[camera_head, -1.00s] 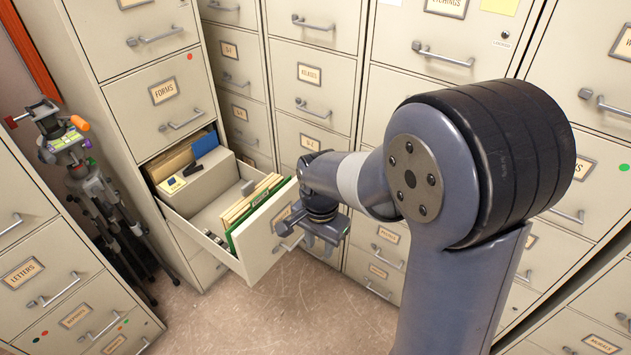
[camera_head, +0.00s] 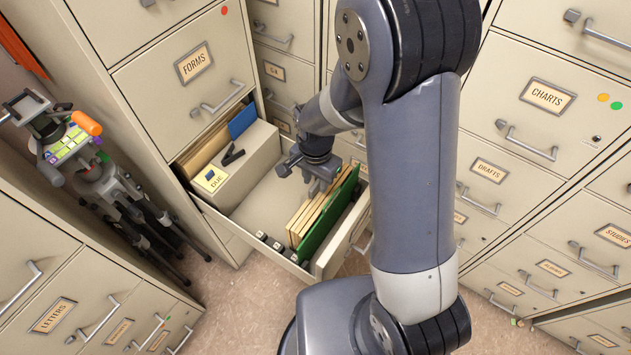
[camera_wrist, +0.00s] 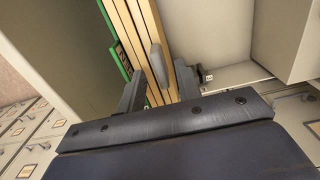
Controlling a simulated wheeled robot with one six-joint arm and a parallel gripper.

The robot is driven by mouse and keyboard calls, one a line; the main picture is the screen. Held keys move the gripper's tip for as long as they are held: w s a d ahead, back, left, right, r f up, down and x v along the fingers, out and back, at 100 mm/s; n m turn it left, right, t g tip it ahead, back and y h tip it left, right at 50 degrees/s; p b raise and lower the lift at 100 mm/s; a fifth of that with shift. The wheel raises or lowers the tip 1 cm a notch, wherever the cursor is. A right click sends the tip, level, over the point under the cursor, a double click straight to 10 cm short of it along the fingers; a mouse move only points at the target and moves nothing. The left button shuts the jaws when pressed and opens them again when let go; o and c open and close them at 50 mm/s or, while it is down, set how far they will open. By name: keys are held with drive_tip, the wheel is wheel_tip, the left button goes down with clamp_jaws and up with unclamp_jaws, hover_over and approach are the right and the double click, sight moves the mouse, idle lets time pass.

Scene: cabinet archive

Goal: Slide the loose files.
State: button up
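The loose files are several tan folders (camera_head: 311,222) and a green folder (camera_head: 330,217), standing near the front of the open drawer (camera_head: 245,225). The tan folders (camera_wrist: 147,30) and green edge (camera_wrist: 114,48) also show in the wrist view. My gripper (camera_head: 322,188) is over the drawer at the top of the files. In the wrist view its two fingers (camera_wrist: 160,88) are apart, with folder edges and a rounded grey tab (camera_wrist: 157,62) showing between them. I cannot tell whether the fingers touch the files.
Bare drawer floor lies between box and files. Cabinets surround the drawer. A tripod (camera_head: 110,185) stands at left.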

drive_tip(key=shift+f, duration=1.05)
drive_tip(key=shift+c, duration=0.3)
clamp_jaws()
